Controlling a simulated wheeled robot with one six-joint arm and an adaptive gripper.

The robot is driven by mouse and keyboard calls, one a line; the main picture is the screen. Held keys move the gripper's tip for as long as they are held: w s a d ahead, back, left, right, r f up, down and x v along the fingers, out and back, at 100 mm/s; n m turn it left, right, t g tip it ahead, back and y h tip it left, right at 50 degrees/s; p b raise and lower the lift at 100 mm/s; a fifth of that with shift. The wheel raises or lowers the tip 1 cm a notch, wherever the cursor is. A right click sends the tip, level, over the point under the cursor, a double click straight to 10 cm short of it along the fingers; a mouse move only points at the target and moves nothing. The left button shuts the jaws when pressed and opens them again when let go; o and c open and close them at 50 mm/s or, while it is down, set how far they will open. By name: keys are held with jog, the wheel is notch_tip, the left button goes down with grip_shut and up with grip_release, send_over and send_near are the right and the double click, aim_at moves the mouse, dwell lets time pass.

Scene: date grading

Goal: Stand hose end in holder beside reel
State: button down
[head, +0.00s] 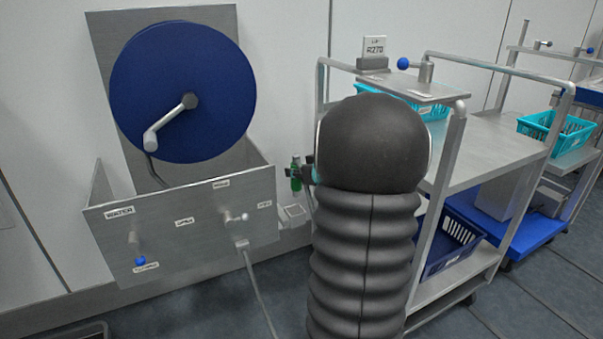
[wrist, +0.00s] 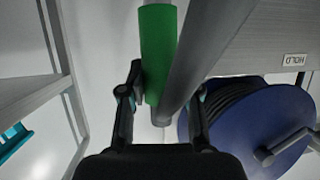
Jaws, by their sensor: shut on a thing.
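The green hose end (head: 296,176) shows small and upright beside the trough's right end in the head view. In the wrist view its green sleeve (wrist: 158,45) lies between my fingers. My gripper (head: 307,174) is shut on it; the gripper also shows in the wrist view (wrist: 168,85). A grey round bar (wrist: 205,60) crosses in front of the sleeve there; I cannot tell whether they touch. The blue reel (head: 182,92) is on the wall panel to the left; it also shows in the wrist view (wrist: 245,125). A small pale box (head: 294,213) sits below the hose end; I cannot tell whether it is the holder.
A steel trough (head: 180,225) with labels and taps stands under the reel. A HOLD label (wrist: 294,60) shows in the wrist view. A trolley (head: 490,150) with teal baskets (head: 545,130) stands close on the right. My own arm hides part of it.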

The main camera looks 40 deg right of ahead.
aim_at(300, 185)
jog(key=shift+w+d+f+b, duration=0.25)
jog(key=shift+w+f+b, duration=0.45)
jog(key=shift+w, duration=0.25)
notch_tip(300, 185, down, 2)
jog(key=shift+f+b, duration=0.25)
jog(key=shift+b, duration=0.4)
jog(key=shift+f+b, duration=0.3)
jog(key=shift+f, duration=0.45)
jog(key=shift+s+p, duration=0.25)
jog(key=shift+p, duration=0.15)
jog(key=shift+p, duration=0.4)
jog(key=shift+f+b, duration=1.75)
jog(key=shift+f, duration=1.05)
jog(key=c, duration=0.7)
grip_release()
jog(key=shift+c, duration=0.2)
